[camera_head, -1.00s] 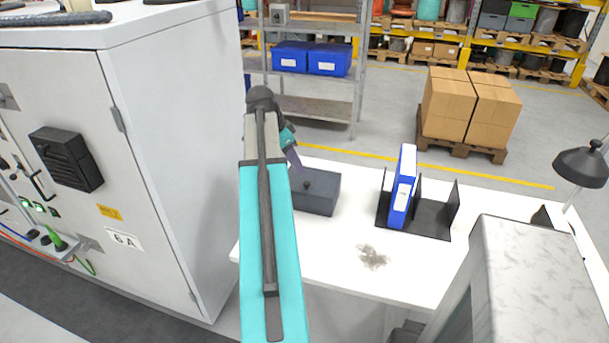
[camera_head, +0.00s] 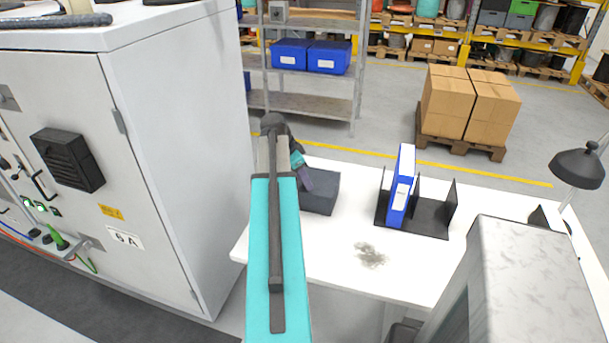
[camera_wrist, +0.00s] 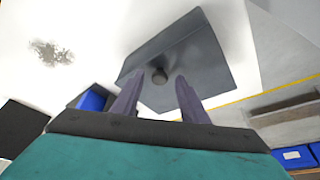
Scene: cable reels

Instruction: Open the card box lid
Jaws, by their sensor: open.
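The card box (camera_head: 319,194) is a dark grey box standing on the white table, partly hidden behind my arm in the head view. Its lid looks closed. In the wrist view the card box (camera_wrist: 205,58) shows with a round dark knob (camera_wrist: 159,76) on it. My gripper (camera_wrist: 153,92) is open, with its two purple-grey fingers on either side of the knob in that picture. I cannot tell whether they touch it. In the head view my gripper (camera_head: 306,182) is over the box's left part and covers the knob.
A blue binder (camera_head: 402,187) stands in a black rack (camera_head: 430,217) right of the box. The white table (camera_head: 315,245) has a grey smudge and clear room at its front. A large cabinet (camera_head: 165,120) stands left, a grey-white block (camera_head: 535,270) at right front.

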